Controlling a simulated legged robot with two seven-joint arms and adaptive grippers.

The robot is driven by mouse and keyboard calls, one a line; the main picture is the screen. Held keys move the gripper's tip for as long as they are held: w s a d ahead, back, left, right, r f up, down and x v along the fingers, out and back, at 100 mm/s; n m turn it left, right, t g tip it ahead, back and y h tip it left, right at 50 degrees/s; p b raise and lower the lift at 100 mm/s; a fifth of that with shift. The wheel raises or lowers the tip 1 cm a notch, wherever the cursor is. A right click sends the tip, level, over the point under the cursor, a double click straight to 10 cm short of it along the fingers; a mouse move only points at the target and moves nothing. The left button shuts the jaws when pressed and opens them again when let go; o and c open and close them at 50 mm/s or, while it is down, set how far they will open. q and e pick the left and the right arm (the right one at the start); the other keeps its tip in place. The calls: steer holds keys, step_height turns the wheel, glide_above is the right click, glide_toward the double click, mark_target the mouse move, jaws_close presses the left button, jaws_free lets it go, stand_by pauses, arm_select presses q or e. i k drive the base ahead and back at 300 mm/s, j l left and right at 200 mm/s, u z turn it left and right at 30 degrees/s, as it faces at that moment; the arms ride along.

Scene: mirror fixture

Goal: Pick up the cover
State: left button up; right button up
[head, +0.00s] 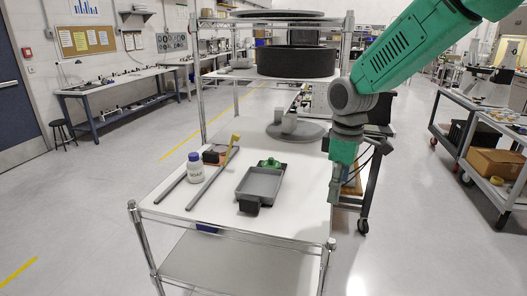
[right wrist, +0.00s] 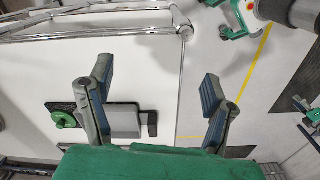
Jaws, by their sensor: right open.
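A round grey disc (head: 310,134) with an upright grey block on it lies at the back of the cart's white top; it looks like a cover. Another flat grey disc (head: 280,14) sits on the top shelf, above a black round drum (head: 296,61). I cannot tell for sure which is the cover. My right gripper (head: 335,198) hangs at the cart's right edge, apart from both discs. In the right wrist view its two fingers (right wrist: 158,82) are spread and empty over the white surface. My left gripper is out of view.
On the white cart top (head: 290,205) are a grey tray (head: 260,186), a green-knobbed part (head: 270,163), a white bottle (head: 195,170) with a blue cap and two grey rails (head: 212,180). A metal rail (head: 180,221) edges the front. Shelf posts rise behind.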

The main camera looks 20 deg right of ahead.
mark_target(271, 164)
steer(key=i, duration=1.2)
